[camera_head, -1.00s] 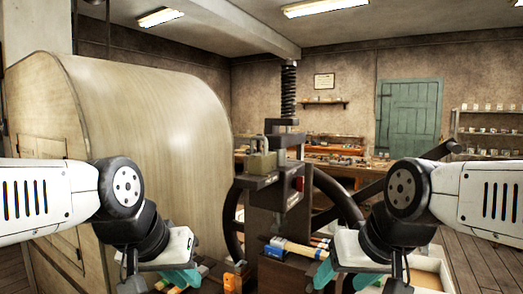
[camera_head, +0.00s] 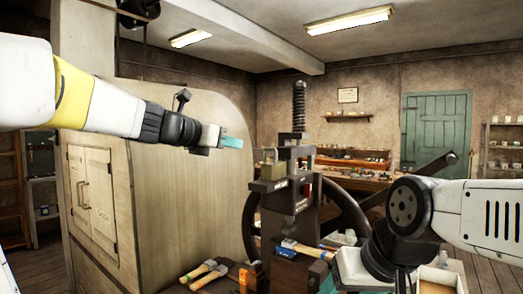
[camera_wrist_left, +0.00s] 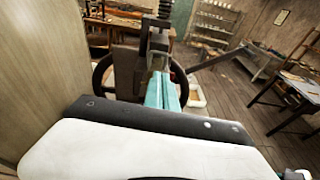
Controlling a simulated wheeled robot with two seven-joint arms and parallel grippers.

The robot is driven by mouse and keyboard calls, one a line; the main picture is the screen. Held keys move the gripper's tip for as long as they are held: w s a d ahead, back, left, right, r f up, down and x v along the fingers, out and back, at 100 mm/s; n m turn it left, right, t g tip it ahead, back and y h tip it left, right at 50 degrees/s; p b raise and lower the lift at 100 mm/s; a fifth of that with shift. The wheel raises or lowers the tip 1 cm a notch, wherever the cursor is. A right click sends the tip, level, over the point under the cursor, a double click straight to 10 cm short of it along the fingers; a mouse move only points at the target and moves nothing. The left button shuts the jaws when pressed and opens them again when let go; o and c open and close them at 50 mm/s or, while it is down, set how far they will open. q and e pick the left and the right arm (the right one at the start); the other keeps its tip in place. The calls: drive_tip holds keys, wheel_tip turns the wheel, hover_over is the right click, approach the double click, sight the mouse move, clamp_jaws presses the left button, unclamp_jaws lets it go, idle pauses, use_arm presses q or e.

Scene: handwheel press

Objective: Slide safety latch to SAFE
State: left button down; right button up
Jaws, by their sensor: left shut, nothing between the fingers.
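The handwheel press (camera_head: 290,215) stands right of centre in the head view, with a threaded screw on top and a dark handwheel (camera_head: 345,215) behind it. A small olive block (camera_head: 273,171) sits on its labelled ledge, and a small red part (camera_head: 307,190) is on its side. I cannot tell which part is the safety latch. My left gripper (camera_head: 232,142) is shut and empty, raised left of the press and apart from it. Its teal fingers also show in the left wrist view (camera_wrist_left: 165,92), in front of the press. My right gripper (camera_head: 327,284) is partly cut off by the bottom edge.
A big rounded wooden housing (camera_head: 175,190) fills the space left of the press. Hammers (camera_head: 205,270) and other tools lie around the press's foot. A workbench (camera_head: 355,175) and a green door (camera_head: 435,130) are at the back. The air between left gripper and press looks free.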

sight(269, 149)
use_arm(q)
drive_tip(key=shift+w+r+n, duration=0.1)
drive_tip(key=shift+r+n, duration=0.1)
drive_tip(key=shift+n, duration=0.1)
drive_tip(key=x, duration=1.3)
drive_tip(key=shift+w+d, duration=0.1)
drive_tip(key=shift+w, duration=0.4)
drive_tip(key=x, duration=0.4)
drive_tip(key=shift+d+r, duration=0.1)
drive_tip(key=shift+r, duration=0.4)
